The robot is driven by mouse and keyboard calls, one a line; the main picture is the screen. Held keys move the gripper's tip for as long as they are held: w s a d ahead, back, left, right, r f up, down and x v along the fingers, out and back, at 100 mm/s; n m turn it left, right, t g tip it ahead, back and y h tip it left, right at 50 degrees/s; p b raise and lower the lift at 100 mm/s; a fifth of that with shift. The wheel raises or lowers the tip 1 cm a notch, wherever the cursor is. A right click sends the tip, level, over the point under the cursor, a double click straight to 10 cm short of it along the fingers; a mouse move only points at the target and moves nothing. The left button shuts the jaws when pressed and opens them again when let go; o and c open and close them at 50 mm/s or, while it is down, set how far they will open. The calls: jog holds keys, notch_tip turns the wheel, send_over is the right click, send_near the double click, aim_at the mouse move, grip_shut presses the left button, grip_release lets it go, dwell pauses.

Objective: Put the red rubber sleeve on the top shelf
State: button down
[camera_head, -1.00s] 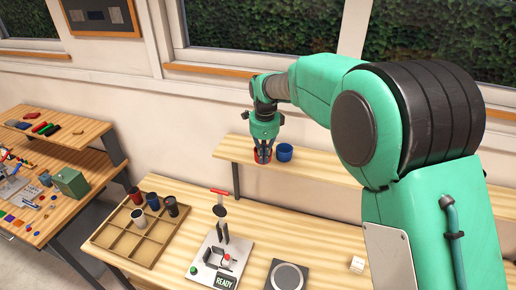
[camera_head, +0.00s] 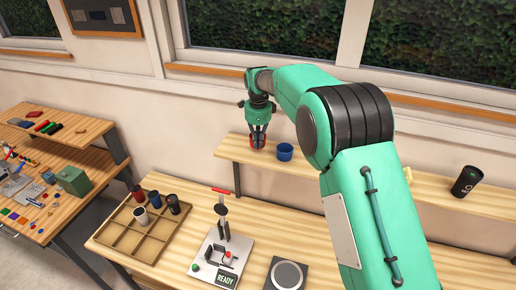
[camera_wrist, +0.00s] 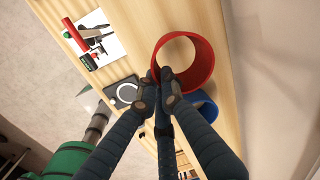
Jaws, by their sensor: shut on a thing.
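The red rubber sleeve (camera_head: 257,145) is a short open ring held at my gripper (camera_head: 258,138), over the left end of the top shelf (camera_head: 340,178). In the wrist view my gripper's fingertips (camera_wrist: 165,76) are shut on the near wall of the red sleeve (camera_wrist: 203,62), whose open ring faces the camera. A blue sleeve (camera_head: 285,152) stands on the shelf just right of the red one; it also shows behind my fingers in the wrist view (camera_wrist: 208,110). Whether the red sleeve touches the shelf cannot be told.
A black tumbler (camera_head: 467,181) stands at the shelf's right. Below on the bench are a divided wooden tray (camera_head: 125,238) with several cups, a marking station (camera_head: 222,260) reading READY, and a dark square plate (camera_head: 287,274). The shelf between the blue sleeve and tumbler is partly hidden by my arm.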

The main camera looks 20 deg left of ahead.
jog(key=shift+f, duration=0.1)
dwell(0.3)
jog(key=shift+f+p, duration=0.4)
jog(key=shift+f, duration=1.25)
jog(key=shift+f, duration=0.1)
jog(key=c, duration=1.9)
grip_release()
jog(key=shift+c, duration=0.2)
notch_tip(320, 180, up, 12)
jog(key=b, duration=0.1)
jog(key=shift+s+b, duration=0.4)
jog(key=shift+d, duration=0.1)
